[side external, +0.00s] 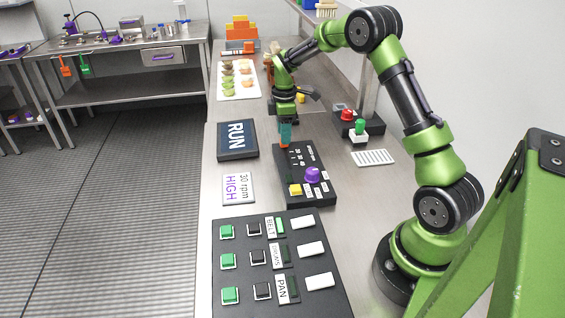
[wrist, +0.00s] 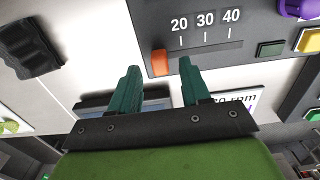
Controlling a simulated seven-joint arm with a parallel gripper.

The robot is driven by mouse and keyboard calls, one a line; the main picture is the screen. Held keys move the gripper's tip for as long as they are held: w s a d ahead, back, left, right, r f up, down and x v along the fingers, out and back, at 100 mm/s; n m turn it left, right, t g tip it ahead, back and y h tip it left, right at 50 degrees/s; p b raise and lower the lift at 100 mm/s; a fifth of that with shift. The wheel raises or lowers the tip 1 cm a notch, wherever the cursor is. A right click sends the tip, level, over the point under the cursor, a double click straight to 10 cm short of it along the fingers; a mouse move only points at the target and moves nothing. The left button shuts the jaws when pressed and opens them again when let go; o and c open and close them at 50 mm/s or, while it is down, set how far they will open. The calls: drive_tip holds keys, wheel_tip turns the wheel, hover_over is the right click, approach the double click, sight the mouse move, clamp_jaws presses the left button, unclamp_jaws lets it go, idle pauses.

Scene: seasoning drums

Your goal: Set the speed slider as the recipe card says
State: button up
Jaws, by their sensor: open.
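The speed slider has an orange knob (wrist: 160,62) on a dark control panel (side external: 318,190). In the wrist view the knob sits at the left end of its slot, left of the 20 mark on a 20, 30, 40 scale (wrist: 206,20). My gripper (side external: 285,143) has teal fingers, open, low over the panel's far end. In the wrist view the fingertips of my gripper (wrist: 158,65) lie on either side of the knob; contact cannot be told. The recipe card (side external: 238,188) reads "30 rpm HIGH"; my gripper partly hides it in the wrist view.
The panel also carries a purple knob (side external: 312,175) and a yellow button (side external: 295,190). A RUN sign (side external: 237,140) lies to the left. A board of green and black buttons (side external: 270,245) is nearer the camera. Red and green controls (side external: 359,128) stand at right.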

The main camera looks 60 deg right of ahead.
drive_tip(key=shift+f, duration=1.1)
clamp_jaws()
